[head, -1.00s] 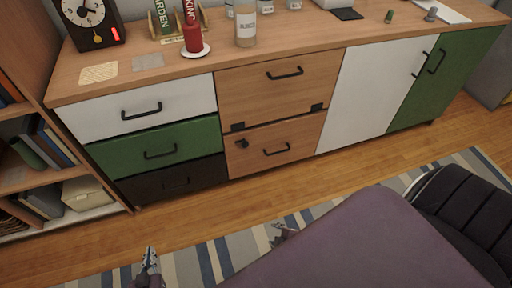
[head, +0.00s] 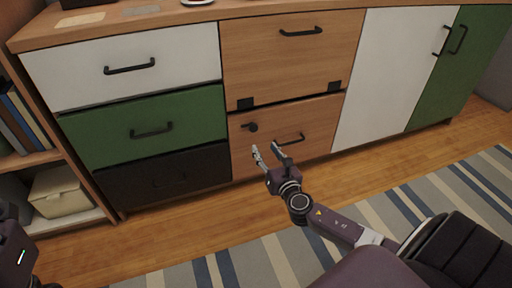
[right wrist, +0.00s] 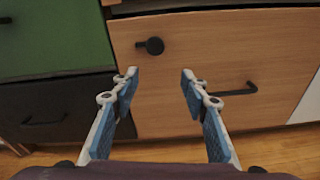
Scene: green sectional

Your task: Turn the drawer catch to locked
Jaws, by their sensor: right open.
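The drawer catch (head: 252,127) is a small black knob with a short stub pointing left, on the upper left of the lower wooden drawer (head: 325,120). It also shows in the right wrist view (right wrist: 154,46), beyond the fingertips and slightly left of centre. The drawer looks shut and has a black bar handle (head: 290,138). My right gripper (head: 267,152) is open and empty in front of this drawer, below the catch in the picture and apart from it. In the right wrist view its two fingers (right wrist: 158,78) are spread wide. My left gripper is not clearly visible.
A wooden flap front (head: 280,60) with black hinges lies above the drawer. Green (head: 195,115), white and black drawers stand to the left, a white door (head: 385,75) to the right. A striped rug (head: 240,268) covers the floor in front.

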